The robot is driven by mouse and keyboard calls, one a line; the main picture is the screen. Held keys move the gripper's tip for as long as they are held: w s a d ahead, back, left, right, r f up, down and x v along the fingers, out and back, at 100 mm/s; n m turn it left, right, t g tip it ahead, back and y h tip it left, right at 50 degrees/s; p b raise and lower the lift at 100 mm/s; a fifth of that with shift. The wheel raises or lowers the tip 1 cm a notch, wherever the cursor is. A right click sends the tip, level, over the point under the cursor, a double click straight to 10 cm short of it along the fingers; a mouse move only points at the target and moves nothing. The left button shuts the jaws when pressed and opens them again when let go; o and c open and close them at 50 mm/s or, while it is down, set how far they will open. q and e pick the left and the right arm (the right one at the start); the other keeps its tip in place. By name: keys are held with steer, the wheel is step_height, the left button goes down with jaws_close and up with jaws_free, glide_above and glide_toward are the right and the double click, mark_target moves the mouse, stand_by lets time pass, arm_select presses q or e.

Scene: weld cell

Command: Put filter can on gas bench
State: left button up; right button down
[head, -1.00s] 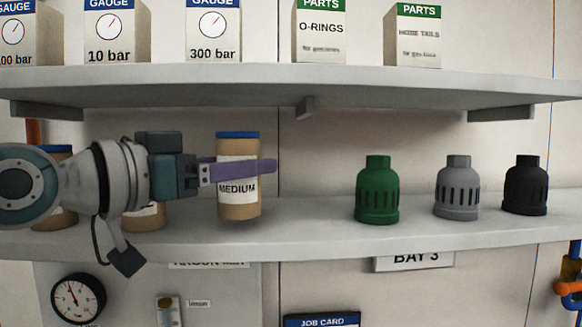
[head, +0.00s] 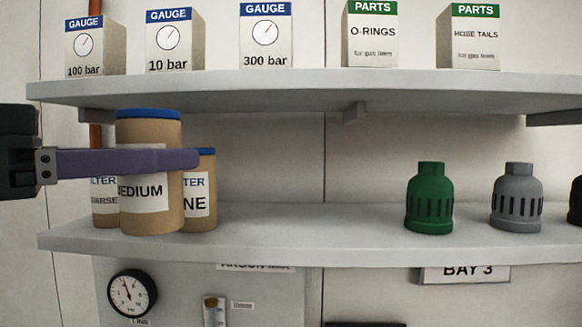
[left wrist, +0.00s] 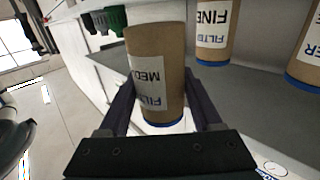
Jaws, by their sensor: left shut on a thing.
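The medium filter can (head: 152,214), tan with a blue lid and a white label, is held in front of the lower shelf in the head view. My left gripper (head: 180,159) is shut on it, its purple finger across the label. In the left wrist view the can (left wrist: 158,60) stands between both fingers of the gripper (left wrist: 158,100). Behind it on the shelf are the coarse can (head: 104,217), mostly hidden, and the fine can (head: 204,222), partly hidden. The gas bench cannot be made out for certain. My right gripper is not in view.
The lower shelf (head: 310,230) also carries a green cap (head: 430,203), a grey cap (head: 517,205) and a black one at the right edge. The upper shelf (head: 300,88) holds gauge and parts boxes. A dial gauge (head: 132,293) is below left. The shelf middle is clear.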

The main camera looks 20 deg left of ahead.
arm_select(q)
steer(key=shift+s+a+f, duration=0.2)
steer(key=shift+s+a, duration=0.2)
steer(key=shift+s, duration=0.1)
steer(key=shift+s+r+b, duration=0.15)
steer(key=shift+s+b, duration=0.2)
steer(key=shift+b, duration=0.05)
steer(key=shift+s+a, duration=0.1)
